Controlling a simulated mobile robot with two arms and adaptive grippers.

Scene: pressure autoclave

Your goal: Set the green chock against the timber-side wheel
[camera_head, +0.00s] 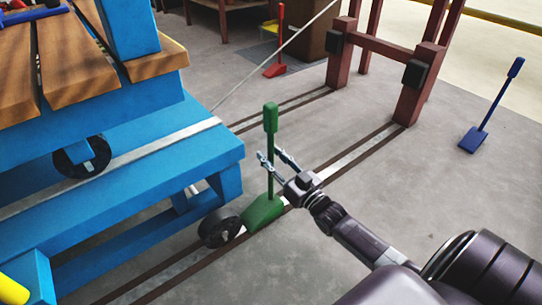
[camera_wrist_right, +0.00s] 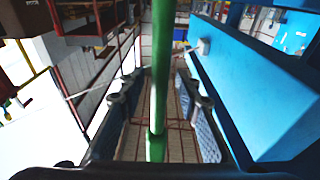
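The green chock (camera_head: 262,213) stands on the near rail with its wedge just right of the near black wheel (camera_head: 217,229) of the blue cart (camera_head: 130,185). Wedge and wheel look very close; I cannot tell whether they touch. Its green handle stands upright. My right gripper (camera_head: 275,158) is at the handle, with one finger on each side. In the right wrist view the green handle (camera_wrist_right: 160,80) runs between the two spread fingers of the gripper (camera_wrist_right: 158,98), with gaps on both sides. My left gripper is not in view.
A second wheel (camera_head: 82,157) shows under the cart. A red chock (camera_head: 274,69) stands at the back and a blue chock (camera_head: 473,138) at the right. A dark red frame (camera_head: 385,52) stands over the rails. The floor at right is mostly clear.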

